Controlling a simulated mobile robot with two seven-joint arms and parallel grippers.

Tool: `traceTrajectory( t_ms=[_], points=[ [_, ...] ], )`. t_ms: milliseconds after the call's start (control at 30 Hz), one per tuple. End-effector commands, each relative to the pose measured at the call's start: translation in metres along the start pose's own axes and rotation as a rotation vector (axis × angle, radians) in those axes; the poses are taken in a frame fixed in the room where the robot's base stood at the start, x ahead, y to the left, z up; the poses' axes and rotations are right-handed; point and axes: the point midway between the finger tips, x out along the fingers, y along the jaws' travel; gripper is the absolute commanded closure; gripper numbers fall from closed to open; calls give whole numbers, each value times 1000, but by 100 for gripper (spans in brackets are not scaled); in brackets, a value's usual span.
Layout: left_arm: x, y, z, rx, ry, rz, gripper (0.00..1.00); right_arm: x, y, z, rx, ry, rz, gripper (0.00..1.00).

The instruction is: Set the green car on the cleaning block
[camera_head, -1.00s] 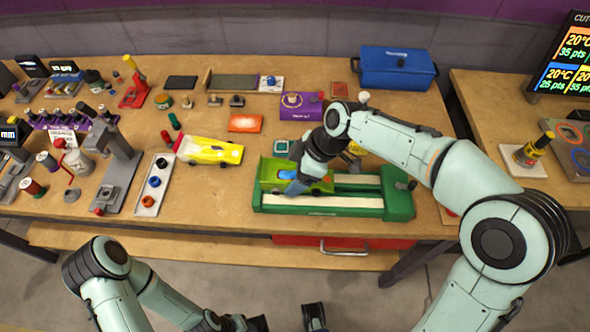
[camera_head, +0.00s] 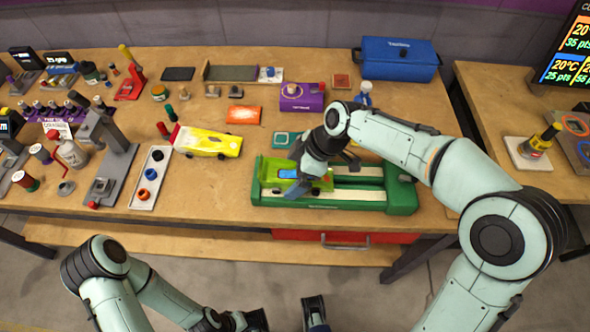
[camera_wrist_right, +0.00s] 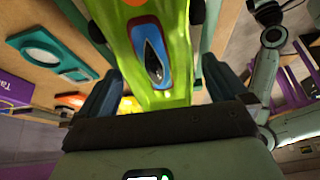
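The green car (camera_head: 318,184) sits on the left part of the green cleaning block (camera_head: 402,198), which has pale strips along it. My right gripper (camera_wrist_right: 163,88) is over the car. In the right wrist view its blue fingers stand on either side of the car's narrow end (camera_wrist_right: 163,65), with gaps visible, so it looks open. In the head view the wrist hides part of the car. My left gripper (camera_head: 285,318) is open and empty at the bottom edge, in front of the table.
A yellow car (camera_head: 208,142) stands left of the block. A white tray with coloured rings (camera_head: 150,178), an orange pad (camera_head: 243,115), a purple box (camera_head: 302,97) and a blue toolbox (camera_head: 398,62) are around. Bare table lies in front of the yellow car.

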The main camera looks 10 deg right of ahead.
Motion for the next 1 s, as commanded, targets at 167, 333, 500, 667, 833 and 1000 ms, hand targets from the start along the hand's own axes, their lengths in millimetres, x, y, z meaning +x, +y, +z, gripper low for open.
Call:
traceTrajectory(
  t_ms=[167, 333, 500, 667, 833, 1000],
  points=[
    [-1, 0, 0, 0, -1, 0, 57, -7, 0, 0, 1, 0, 1, 0],
    [-3, 1, 2, -1, -5, -1, 57, -36, 1, 0, 1, 1, 4, 0],
    [-7, 1, 4, -1, -11, -2, 57, -77, 1, -1, 1, 1, 6, 0],
    [-10, 2, 5, -2, -16, -4, 57, -108, 1, 0, 1, 1, 4, 0],
    [-12, 2, 6, -2, -19, -5, 57, -128, 0, 0, 0, 0, 2, 0],
    [-12, 2, 7, -2, -20, -5, 57, -134, 0, 0, 0, 0, 0, 0]
  ],
)
